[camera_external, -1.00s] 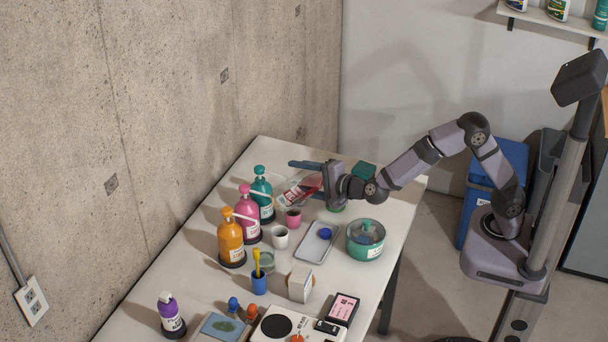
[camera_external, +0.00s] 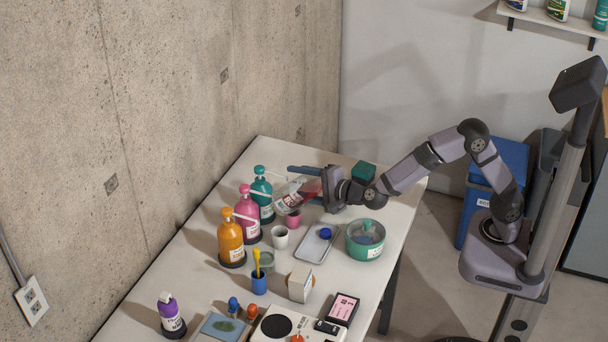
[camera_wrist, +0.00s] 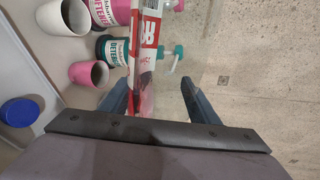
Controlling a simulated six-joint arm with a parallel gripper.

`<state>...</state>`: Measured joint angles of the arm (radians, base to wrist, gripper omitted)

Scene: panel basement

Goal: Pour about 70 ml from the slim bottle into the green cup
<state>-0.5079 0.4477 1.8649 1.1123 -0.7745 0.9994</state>
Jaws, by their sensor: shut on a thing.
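My gripper (camera_external: 304,183) is shut on the slim bottle (camera_external: 296,196), which has a red and white label. It holds the bottle tilted well over, above the far part of the table, with one end toward the lower left. In the wrist view the bottle (camera_wrist: 145,45) stretches away between the fingers (camera_wrist: 153,92). I cannot surely pick out the green cup. A round grey-green vessel (camera_external: 266,261) stands behind the blue cup. A pink cup (camera_external: 293,219) is close below the bottle in the external view. I see no stream of liquid.
Teal (camera_external: 262,193), pink (camera_external: 248,213) and orange (camera_external: 231,238) pump bottles line the wall side. A teal block (camera_external: 364,172) is behind my wrist.

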